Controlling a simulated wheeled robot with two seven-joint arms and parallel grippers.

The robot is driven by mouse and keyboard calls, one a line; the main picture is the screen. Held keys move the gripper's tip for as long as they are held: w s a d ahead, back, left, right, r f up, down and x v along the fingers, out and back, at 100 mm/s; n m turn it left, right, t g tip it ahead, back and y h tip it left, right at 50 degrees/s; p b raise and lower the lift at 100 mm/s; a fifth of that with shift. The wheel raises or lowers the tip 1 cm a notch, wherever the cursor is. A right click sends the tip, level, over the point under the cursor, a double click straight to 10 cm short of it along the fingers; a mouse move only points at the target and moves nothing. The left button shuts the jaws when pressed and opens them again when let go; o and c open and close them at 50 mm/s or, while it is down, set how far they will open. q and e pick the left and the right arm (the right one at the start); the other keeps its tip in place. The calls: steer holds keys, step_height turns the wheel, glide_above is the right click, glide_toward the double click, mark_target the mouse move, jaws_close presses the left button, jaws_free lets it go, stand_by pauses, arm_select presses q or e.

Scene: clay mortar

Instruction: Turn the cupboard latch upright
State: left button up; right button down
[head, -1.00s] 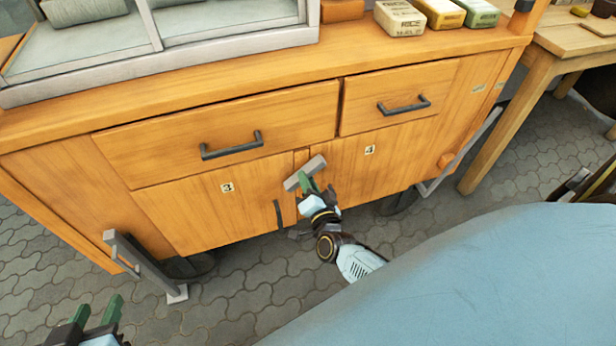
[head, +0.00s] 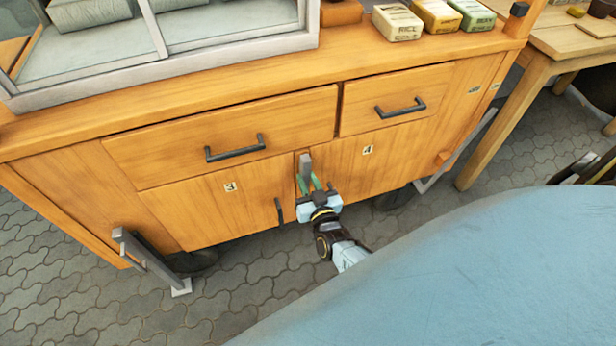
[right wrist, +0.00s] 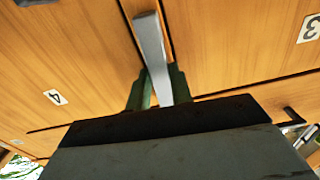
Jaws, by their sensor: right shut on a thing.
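The cupboard latch (head: 305,170) is a grey bar on the front of the wooden cupboard, at the gap between door 3 (head: 250,196) and door 4 (head: 350,165). It stands nearly upright, along the door gap. In the right wrist view the latch (right wrist: 149,45) runs between the green fingers. My right gripper (head: 311,184) is shut on the latch's lower part, which the fingers partly hide. My left gripper is out of view.
Two drawers with dark handles (head: 235,150) lie above the doors. A dark door handle (head: 279,210) is just left of my right gripper. Labelled blocks (head: 397,22) stand on the cupboard top. A wooden table (head: 540,70) is at the right.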

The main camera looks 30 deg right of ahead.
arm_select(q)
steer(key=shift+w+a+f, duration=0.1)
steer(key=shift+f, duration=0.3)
arm_select(e)
steer(key=shift+n, duration=0.5)
steer(key=c, duration=1.2)
jaws_free()
steer(key=shift+c, duration=0.2)
steer(key=shift+s, duration=0.15)
steer(key=shift+s+a+p, duration=0.1)
steer(key=shift+s+p, duration=0.2)
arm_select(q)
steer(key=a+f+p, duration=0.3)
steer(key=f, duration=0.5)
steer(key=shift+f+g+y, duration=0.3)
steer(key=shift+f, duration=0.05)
arm_select(e)
steer(key=v, duration=1.2)
steer(key=shift+s+a, duration=0.15)
steer(key=shift+s, duration=0.1)
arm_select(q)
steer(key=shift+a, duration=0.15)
